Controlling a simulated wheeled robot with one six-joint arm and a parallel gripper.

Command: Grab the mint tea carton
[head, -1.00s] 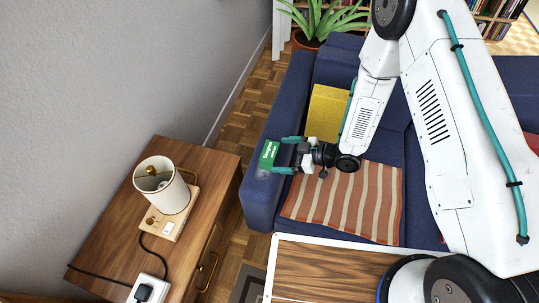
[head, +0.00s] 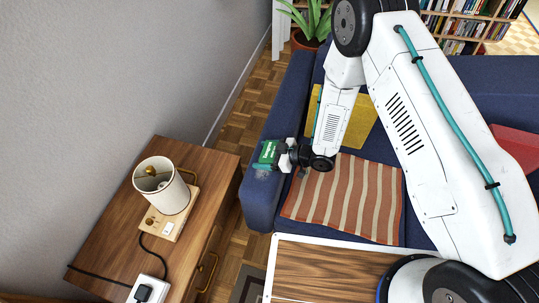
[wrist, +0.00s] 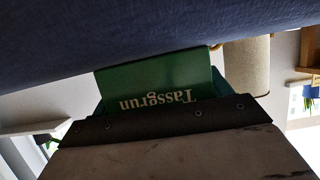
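The mint tea carton is a green box (head: 269,152) with white lettering, on the left arm of the blue sofa in the head view. My gripper (head: 271,155) is at the carton, with its teal fingers along the carton's two sides. In the wrist view the carton (wrist: 155,78) lies between the teal fingers, its "Tassgrun" lettering upside down. Little gap shows at its sides. I cannot tell whether the fingers press on it or stand just clear. The lower part of the carton is hidden.
The blue sofa (head: 262,196) holds a yellow cushion (head: 357,128) and a striped cloth (head: 335,200). A wooden cabinet (head: 120,235) with a lamp (head: 160,188) stands at left. A potted plant (head: 310,20) is behind.

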